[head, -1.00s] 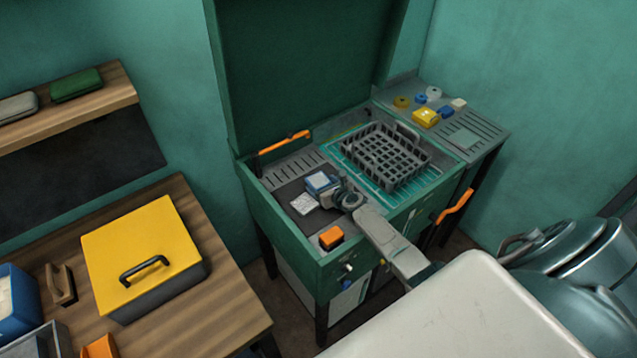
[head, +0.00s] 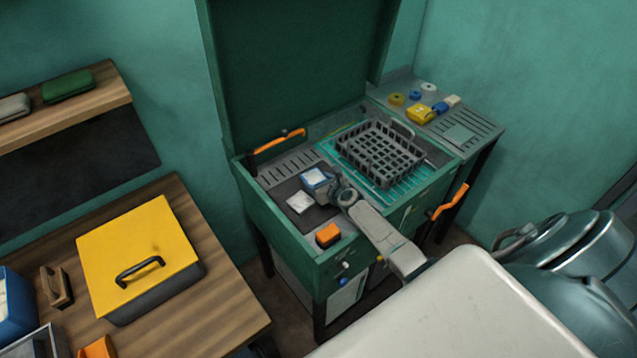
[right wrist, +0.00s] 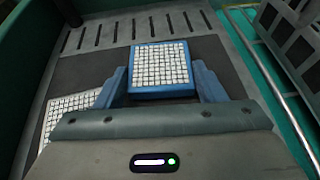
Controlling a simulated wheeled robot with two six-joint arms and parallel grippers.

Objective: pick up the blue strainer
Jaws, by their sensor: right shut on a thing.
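The blue strainer (head: 318,179) is a small blue box with a white mesh top, over a dark mat in the green station. My right gripper (head: 336,193) reaches it from the lower right and is shut on it. In the right wrist view the strainer (right wrist: 160,68) sits between the two blue fingers (right wrist: 160,88), mesh facing the camera. I cannot tell whether it touches the mat or is just above it. My left gripper is not in view.
A white mesh piece (head: 300,202) lies on the mat beside the strainer. A grey basket (head: 380,153) stands to the right, an orange block (head: 328,235) at the front. The raised green lid (head: 295,75) is behind. A yellow-lidded box (head: 140,250) is on the left table.

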